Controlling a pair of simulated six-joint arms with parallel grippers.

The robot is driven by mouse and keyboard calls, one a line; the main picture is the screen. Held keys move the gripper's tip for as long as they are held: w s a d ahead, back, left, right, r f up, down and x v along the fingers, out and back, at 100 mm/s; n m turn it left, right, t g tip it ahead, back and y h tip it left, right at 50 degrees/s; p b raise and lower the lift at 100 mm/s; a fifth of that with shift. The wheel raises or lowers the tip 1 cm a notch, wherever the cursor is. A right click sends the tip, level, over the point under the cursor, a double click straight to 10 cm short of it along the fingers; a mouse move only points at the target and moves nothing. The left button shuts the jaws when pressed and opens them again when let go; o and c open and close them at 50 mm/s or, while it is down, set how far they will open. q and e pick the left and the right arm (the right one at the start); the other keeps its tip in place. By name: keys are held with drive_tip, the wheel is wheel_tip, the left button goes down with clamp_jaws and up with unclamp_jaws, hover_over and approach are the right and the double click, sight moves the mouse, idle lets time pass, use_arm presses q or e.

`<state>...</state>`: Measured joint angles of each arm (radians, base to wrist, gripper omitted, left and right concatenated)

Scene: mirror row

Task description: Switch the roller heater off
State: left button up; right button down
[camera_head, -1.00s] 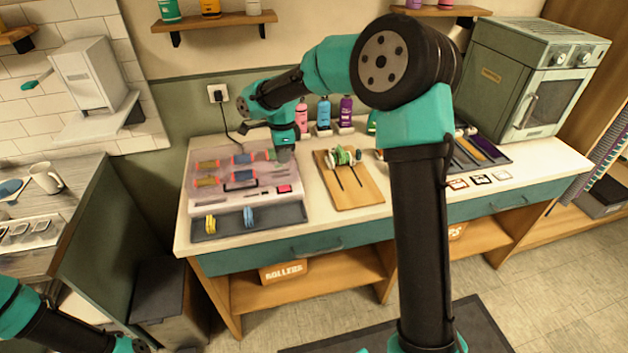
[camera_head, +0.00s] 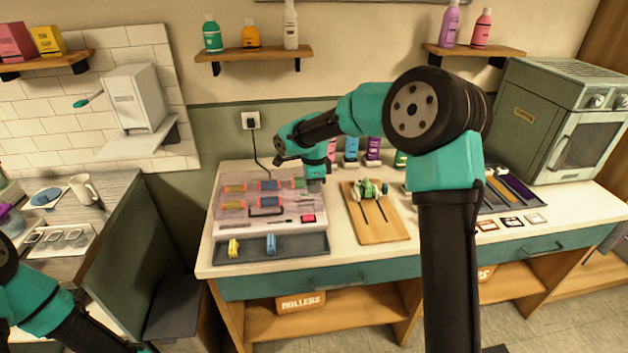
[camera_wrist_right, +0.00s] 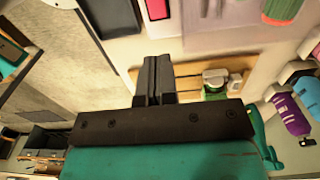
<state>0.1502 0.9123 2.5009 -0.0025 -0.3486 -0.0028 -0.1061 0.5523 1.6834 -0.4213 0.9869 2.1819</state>
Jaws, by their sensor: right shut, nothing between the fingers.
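The roller heater (camera_head: 230,225) stands at the left of the counter, with coloured rollers under its clear lid. Its pink-red switch (camera_head: 308,218) is on the front right of the casing; the switch also shows at the top of the right wrist view (camera_wrist_right: 157,10). I cannot tell whether it is lit. My right gripper (camera_head: 315,186) is above the heater's right end, behind the switch in the head view. Its fingers (camera_wrist_right: 152,65) are shut and empty. My left arm is at the lower left, with its gripper out of frame.
A black cord runs from the heater to a wall plug (camera_head: 250,121). A dark tray (camera_head: 290,250) with yellow and blue rollers lies in front. A wooden board (camera_head: 388,230) is to the right. Bottles stand behind; an oven-like cabinet (camera_head: 540,115) stands far right.

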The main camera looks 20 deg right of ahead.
sight(314, 218)
wheel_tip(314, 218, down, 10)
drive_tip(key=shift+r, duration=0.15)
drive_tip(key=shift+d, duration=0.1)
idle(0.4)
